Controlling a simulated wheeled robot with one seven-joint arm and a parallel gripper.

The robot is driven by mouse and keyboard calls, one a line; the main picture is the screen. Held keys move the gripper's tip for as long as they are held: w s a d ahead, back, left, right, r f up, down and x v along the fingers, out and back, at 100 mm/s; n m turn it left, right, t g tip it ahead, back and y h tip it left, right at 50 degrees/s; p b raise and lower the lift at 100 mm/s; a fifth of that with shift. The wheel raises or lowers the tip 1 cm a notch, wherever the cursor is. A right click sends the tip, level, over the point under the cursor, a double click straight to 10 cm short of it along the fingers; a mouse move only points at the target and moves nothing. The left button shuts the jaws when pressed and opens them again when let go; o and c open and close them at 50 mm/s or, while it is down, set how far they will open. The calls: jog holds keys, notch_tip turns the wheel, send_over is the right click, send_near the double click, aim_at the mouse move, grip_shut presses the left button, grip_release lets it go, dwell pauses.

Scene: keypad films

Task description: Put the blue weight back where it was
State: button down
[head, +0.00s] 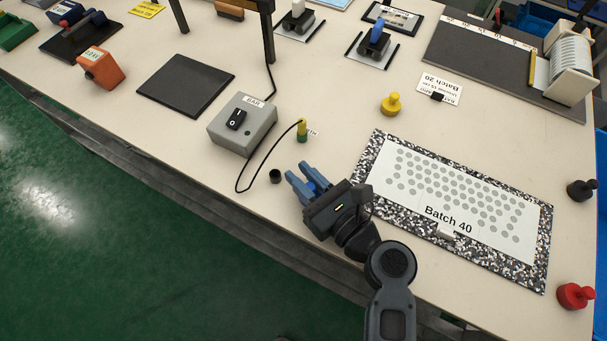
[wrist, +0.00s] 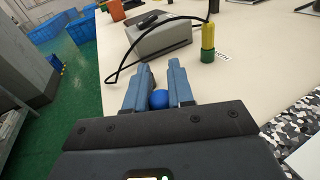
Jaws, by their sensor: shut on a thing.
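My gripper (head: 302,174) is shut on the blue weight (wrist: 159,99) near the front edge of the table, left of the speckled mat. In the wrist view the rounded blue top of the weight shows between the two blue fingers (wrist: 158,85). In the head view only a little blue shows between the fingers, and the weight's lower part is hidden. I cannot tell whether it touches the table. A yellow weight (head: 391,104) stands behind the speckled mat (head: 366,151). A black weight (head: 582,190) and a red weight (head: 575,296) stand to its right.
A white dotted sheet marked Batch 40 (head: 405,205) lies on the mat. A grey switch box (head: 243,124) has a black cable running to a yellow-green probe (head: 302,131). A dark plate (head: 185,85) lies further left.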

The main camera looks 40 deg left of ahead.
jog(key=c, duration=1)
grip_release()
jog(key=shift+f, duration=0.1)
jog(key=shift+d, duration=0.1)
jog(key=d, duration=0.4)
jog(key=s+d, duration=0.1)
jog(key=d, duration=0.2)
jog(key=s+d+r, duration=0.1)
jog(key=d, duration=0.3)
jog(key=shift+d+r+b, duration=0.1)
jog(key=shift+d+b, duration=0.25)
jog(key=shift+b, duration=0.05)
